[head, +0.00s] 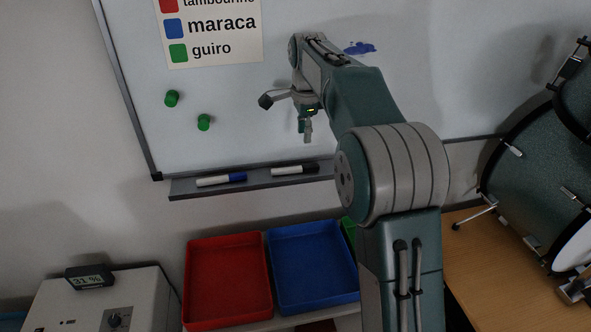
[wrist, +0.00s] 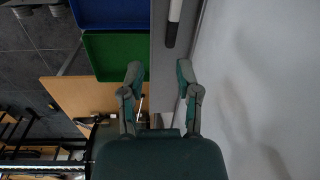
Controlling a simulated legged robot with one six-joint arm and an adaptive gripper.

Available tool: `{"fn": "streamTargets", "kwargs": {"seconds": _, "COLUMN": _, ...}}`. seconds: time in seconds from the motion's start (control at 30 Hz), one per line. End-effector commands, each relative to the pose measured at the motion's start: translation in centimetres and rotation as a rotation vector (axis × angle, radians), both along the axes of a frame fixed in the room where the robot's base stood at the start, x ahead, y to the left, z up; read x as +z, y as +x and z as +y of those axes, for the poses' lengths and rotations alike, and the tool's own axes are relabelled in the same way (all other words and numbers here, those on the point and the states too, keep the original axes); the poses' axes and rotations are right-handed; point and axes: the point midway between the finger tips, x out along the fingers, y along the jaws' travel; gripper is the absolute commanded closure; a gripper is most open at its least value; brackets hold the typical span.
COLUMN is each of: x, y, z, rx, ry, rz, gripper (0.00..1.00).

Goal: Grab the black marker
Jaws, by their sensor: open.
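The black marker (head: 294,169) has a white body and a black cap on its right end. It lies on the grey ledge (head: 260,184) under the whiteboard. It also shows in the wrist view (wrist: 174,22), at the top, with its black cap toward my fingers. My gripper (head: 306,130) is above the ledge in the head view, close to the whiteboard. In the wrist view my gripper (wrist: 160,72) is open, with its fingers spread and nothing between them. The marker lies beyond the fingertips, apart from them.
A blue-capped marker (head: 221,180) lies on the ledge to the left. Red (head: 228,240) and blue (head: 311,226) trays stand below, with a green tray (wrist: 116,56) beside them. The whiteboard (head: 225,95) rises behind the ledge. Drums (head: 535,165) stand at the right.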

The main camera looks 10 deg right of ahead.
Motion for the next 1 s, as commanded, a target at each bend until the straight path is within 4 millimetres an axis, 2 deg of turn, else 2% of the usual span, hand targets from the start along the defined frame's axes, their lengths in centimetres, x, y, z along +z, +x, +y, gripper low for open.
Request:
{"fn": "streamTargets", "kwargs": {"seconds": 0.03, "x": -0.9, "y": 1.1, "z": 0.1, "rx": -0.042, "ry": 0.003, "rz": 0.013, "gripper": 0.57}}
{"fn": "streamTargets", "kwargs": {"seconds": 0.1, "x": -1.7, "y": 2.0, "z": 0.3, "rx": -0.094, "ry": 0.004, "rz": 0.027, "gripper": 0.57}}
{"fn": "streamTargets", "kwargs": {"seconds": 0.2, "x": -2.3, "y": 2.7, "z": 0.5, "rx": -0.137, "ry": 0.004, "rz": 0.037, "gripper": 0.57}}
{"fn": "streamTargets", "kwargs": {"seconds": 0.33, "x": -3.5, "y": 2.9, "z": 0.8, "rx": -0.152, "ry": 0.003, "rz": 0.042, "gripper": 0.57}}
{"fn": "streamTargets", "kwargs": {"seconds": 0.53, "x": -6.8, "y": 3.0, "z": 0.5, "rx": -0.150, "ry": 0.005, "rz": 0.041, "gripper": 0.57}}
{"fn": "streamTargets", "kwargs": {"seconds": 0.77, "x": -8.8, "y": 3.1, "z": 0.4, "rx": -0.149, "ry": 0.008, "rz": 0.042, "gripper": 0.57}}
{"fn": "streamTargets", "kwargs": {"seconds": 1.0, "x": -12.3, "y": 3.5, "z": 1.0, "rx": -0.148, "ry": 0.005, "rz": 0.040, "gripper": 0.57}}
